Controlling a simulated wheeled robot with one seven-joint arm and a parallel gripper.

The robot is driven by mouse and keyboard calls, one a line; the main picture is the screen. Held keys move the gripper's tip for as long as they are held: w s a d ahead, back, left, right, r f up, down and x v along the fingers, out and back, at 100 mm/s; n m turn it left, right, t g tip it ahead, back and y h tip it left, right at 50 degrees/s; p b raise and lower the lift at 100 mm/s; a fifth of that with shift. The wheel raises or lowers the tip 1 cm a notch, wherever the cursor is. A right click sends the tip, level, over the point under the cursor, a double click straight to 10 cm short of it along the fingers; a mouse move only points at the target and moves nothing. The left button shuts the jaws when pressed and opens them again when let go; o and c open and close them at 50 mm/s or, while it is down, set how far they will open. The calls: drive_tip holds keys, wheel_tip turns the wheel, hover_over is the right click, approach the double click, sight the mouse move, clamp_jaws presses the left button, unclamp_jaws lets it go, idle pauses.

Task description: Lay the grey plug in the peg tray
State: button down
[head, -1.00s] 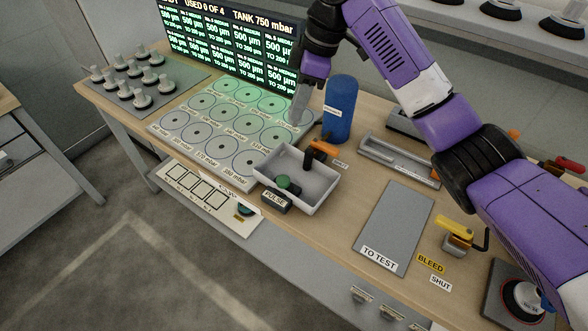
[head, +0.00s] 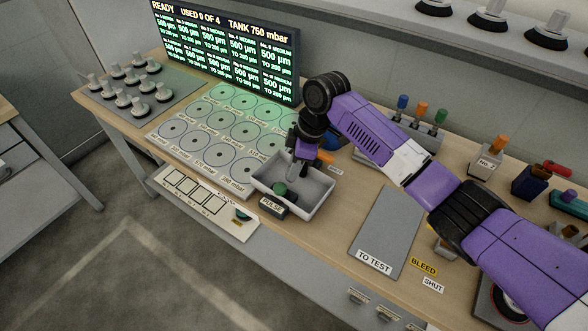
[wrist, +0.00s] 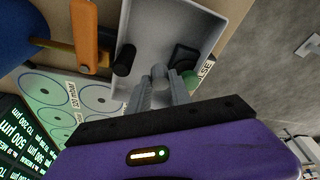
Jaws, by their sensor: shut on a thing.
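A shallow pale grey tray (head: 316,187), which I take for the peg tray, sits near the front edge of the bench. It also fills the upper middle of the wrist view (wrist: 165,25). My gripper (head: 291,173) is over the left part of this tray, pointing down. In the wrist view my gripper (wrist: 158,88) is shut on the grey plug (wrist: 158,72), a small grey cylinder between the fingertips. The tray floor shows beyond it. I cannot tell whether the plug touches the tray. The plug is not clear in the head view.
A green PULSE button (head: 279,188) stands at the tray's front side. An orange lever (wrist: 85,32) and a black knob (wrist: 123,60) are close beside my fingers. A blue cylinder (wrist: 22,35) stands near. The TO TEST plate (head: 385,235) is bare.

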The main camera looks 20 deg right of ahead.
drive_tip(key=shift+f, duration=0.85)
drive_tip(key=shift+f, duration=0.15)
drive_tip(key=c, duration=1.5)
unclamp_jaws()
drive_tip(key=shift+o, duration=0.2)
drive_tip(key=b+v, duration=0.2)
drive_tip(key=v, duration=1)
drive_tip(key=shift+s, duration=0.1)
